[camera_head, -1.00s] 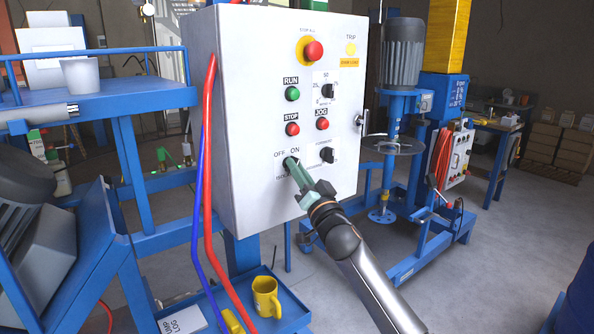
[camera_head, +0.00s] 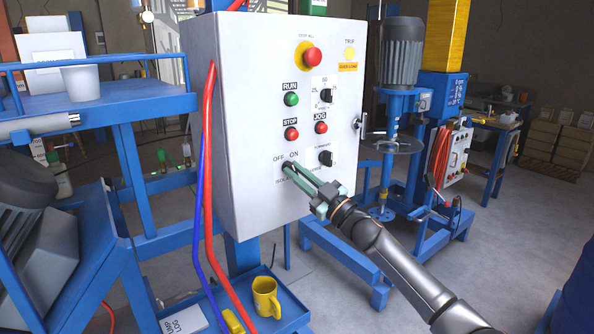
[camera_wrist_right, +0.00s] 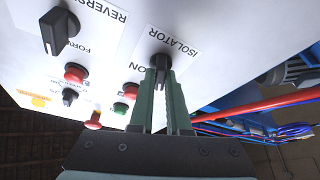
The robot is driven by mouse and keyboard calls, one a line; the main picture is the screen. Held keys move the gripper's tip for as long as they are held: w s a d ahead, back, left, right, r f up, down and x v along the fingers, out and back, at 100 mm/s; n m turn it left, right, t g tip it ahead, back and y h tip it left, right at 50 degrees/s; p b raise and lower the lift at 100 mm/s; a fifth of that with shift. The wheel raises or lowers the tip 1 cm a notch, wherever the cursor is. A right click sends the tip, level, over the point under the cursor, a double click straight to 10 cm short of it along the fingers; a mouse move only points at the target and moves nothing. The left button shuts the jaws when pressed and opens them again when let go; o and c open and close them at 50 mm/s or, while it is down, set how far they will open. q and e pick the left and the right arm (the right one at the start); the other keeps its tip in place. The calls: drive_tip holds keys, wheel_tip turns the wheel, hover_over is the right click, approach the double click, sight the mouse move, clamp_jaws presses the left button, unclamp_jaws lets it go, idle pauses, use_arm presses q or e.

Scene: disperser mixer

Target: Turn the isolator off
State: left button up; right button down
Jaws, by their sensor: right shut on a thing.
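The isolator (camera_head: 286,165) is a small black rotary knob at the lower left of the white control box's front, below the printed words OFF and ON. In the right wrist view the isolator knob (camera_wrist_right: 159,64) sits between the fingertips, beside the ISOLATOR label. My right gripper (camera_head: 292,169) has long green fingers and is shut on the knob. Its fingertips also show in the right wrist view (camera_wrist_right: 160,78). The fingers partly hide the knob, so I cannot tell exactly which word its pointer faces. My left gripper is not in view.
The control box (camera_head: 235,130) also carries a red stop button (camera_head: 312,58), a green RUN button (camera_head: 291,99), red STOP and JOG buttons and two black selectors. Red and blue hoses (camera_head: 208,190) run down its left side. A yellow mug (camera_head: 266,297) stands on the tray below.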

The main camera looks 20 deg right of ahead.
drive_tip(key=shift+d+n+g+y+p, duration=0.1)
drive_tip(key=shift+n+g+y+p, duration=0.5)
drive_tip(key=shift+n, duration=1.5)
drive_tip(key=c, duration=0.9)
unclamp_jaws()
drive_tip(key=shift+b+v, duration=1.25)
drive_tip(key=shift+v, duration=4.95)
drive_tip(key=shift+d, duration=0.1)
